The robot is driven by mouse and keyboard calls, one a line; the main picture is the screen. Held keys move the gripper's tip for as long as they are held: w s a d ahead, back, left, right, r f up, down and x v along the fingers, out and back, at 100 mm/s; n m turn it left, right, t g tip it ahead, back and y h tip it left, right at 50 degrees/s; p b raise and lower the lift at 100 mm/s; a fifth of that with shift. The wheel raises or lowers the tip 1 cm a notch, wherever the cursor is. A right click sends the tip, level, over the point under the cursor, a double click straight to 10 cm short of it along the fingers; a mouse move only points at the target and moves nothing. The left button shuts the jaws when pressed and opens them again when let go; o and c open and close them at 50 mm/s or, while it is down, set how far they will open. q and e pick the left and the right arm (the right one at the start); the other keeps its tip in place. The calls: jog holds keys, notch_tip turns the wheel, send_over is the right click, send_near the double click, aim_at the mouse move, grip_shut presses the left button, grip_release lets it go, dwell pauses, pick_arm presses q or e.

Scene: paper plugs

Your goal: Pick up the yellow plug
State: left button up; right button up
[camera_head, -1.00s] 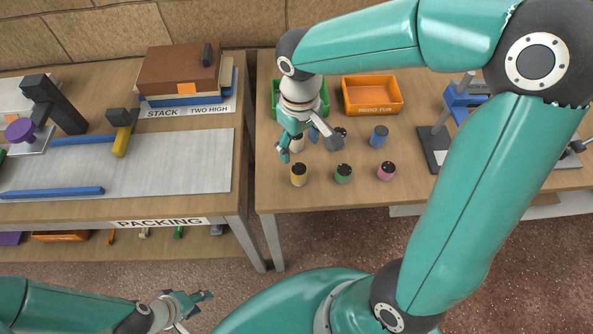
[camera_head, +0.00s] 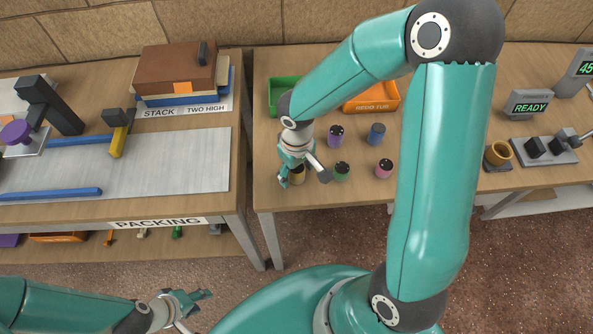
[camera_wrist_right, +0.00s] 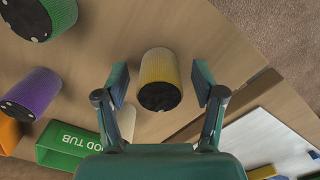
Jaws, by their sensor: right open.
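The yellow plug (camera_head: 298,178) stands on the right-hand table, with a dark top. In the head view my right gripper (camera_head: 304,180) is over it and partly hides it. In the right wrist view the yellow plug (camera_wrist_right: 161,65) lies between the two spread fingers of my right gripper (camera_wrist_right: 160,80), with a gap on each side. The right gripper is open and empty. My left gripper (camera_head: 197,310) is low at the left, away from the tables, its fingers apart with nothing seen between them.
A green plug (camera_head: 341,172) stands close to the right of my right gripper. A pink plug (camera_head: 384,169), purple plug (camera_head: 336,136) and blue plug (camera_head: 376,133) stand nearby. Behind are a green tub (camera_head: 284,92) and an orange redo tub (camera_head: 372,97). The table's front edge is near.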

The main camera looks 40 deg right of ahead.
jog(key=c, duration=1.1)
jog(key=shift+r, duration=0.1)
